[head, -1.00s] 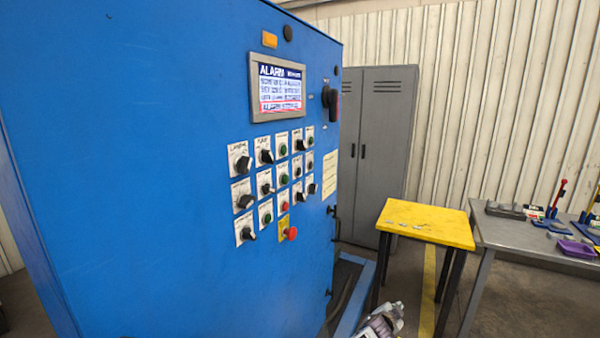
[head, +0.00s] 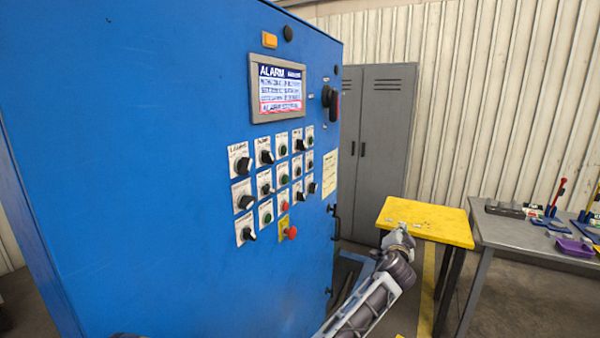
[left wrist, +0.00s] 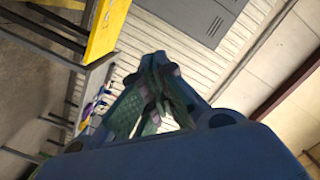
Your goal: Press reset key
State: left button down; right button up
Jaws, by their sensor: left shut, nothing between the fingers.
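A blue control cabinet (head: 150,130) fills the left and middle of the head view. Its front carries rows of black knobs and green and red buttons (head: 268,185) on white label plates. The labels are too small to read, so I cannot tell which is the reset key. A red mushroom button (head: 291,233) sits at the bottom of the panel. The screen (head: 279,89) above shows an ALARM heading.
A yellow-topped table (head: 440,222) stands right of the cabinet, beside a grey workbench (head: 520,235) with small tools and a purple tray (head: 576,249). A grey locker (head: 378,150) stands behind. A black-and-red rotary switch (head: 331,102) and handles stick out along the cabinet's right side.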

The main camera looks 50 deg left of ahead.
aim_at(299, 171)
pick_arm(q)
jog(key=s+a+r+n+g+y, duration=0.1)
jog(key=s+a+r+n+y, duration=0.25)
jog(key=s+r, duration=0.5)
jog(key=s+a+r+n+g+y, duration=0.25)
jog(key=s+r+y, duration=0.25)
jog(key=r, duration=0.7)
jog(key=s+a+r+n+g+y, duration=0.1)
jog(key=s+a+n+g+y, duration=0.1)
jog(key=s, duration=0.5)
jog(key=shift+a+r+n+g, duration=0.35)
jog(key=shift+a+n+g, duration=0.4)
jog(key=shift+n, duration=0.05)
jog(key=shift+a, duration=0.2)
jog(key=s+a, duration=0.2)
jog(key=a, duration=0.6)
jog(key=shift+s+p, duration=0.3)
jog(key=shift+p, duration=0.1)
